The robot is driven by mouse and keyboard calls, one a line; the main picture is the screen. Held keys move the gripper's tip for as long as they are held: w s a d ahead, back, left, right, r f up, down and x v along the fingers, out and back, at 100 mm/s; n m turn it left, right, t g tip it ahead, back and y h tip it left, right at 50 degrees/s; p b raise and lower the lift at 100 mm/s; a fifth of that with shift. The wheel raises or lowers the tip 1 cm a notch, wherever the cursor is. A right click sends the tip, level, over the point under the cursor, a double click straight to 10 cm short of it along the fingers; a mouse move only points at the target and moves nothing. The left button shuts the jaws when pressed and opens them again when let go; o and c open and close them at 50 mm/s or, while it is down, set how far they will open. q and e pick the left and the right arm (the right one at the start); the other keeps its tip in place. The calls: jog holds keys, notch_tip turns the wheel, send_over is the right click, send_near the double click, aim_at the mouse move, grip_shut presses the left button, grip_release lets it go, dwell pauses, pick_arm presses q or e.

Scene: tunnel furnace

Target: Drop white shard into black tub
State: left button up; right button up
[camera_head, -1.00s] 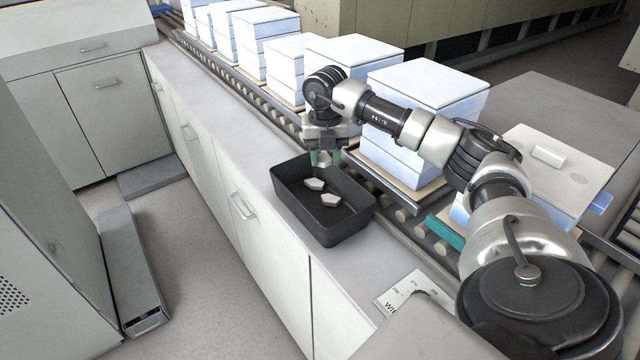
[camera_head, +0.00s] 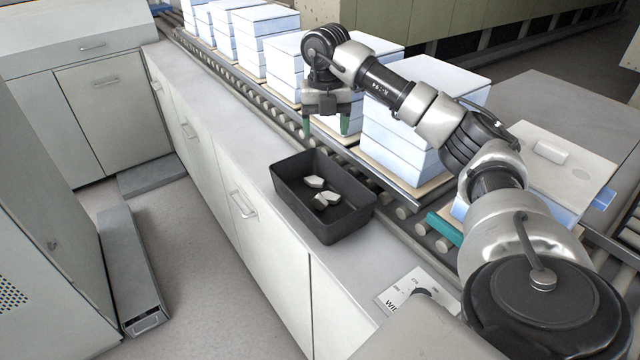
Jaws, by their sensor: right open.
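The black tub (camera_head: 352,229) stands on the grey counter top beside the roller conveyor. Several white shards (camera_head: 315,182) lie together on its floor, near the middle. My right gripper (camera_head: 326,130) is above and behind the tub's far edge, its two green-tipped fingers pointing down and spread apart. Nothing shows between the fingers. No shard is seen outside the tub. My left gripper is not in view.
Stacks of white-blue blocks (camera_head: 420,100) stand on boards along the roller conveyor (camera_head: 262,98) behind the tub. A printed white card (camera_head: 412,290) lies on the counter near the front. The counter (camera_head: 215,115) left of the tub is clear.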

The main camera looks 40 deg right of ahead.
notch_tip(320, 180, up, 4)
jog(key=shift+f, duration=0.1)
dwell(0.6)
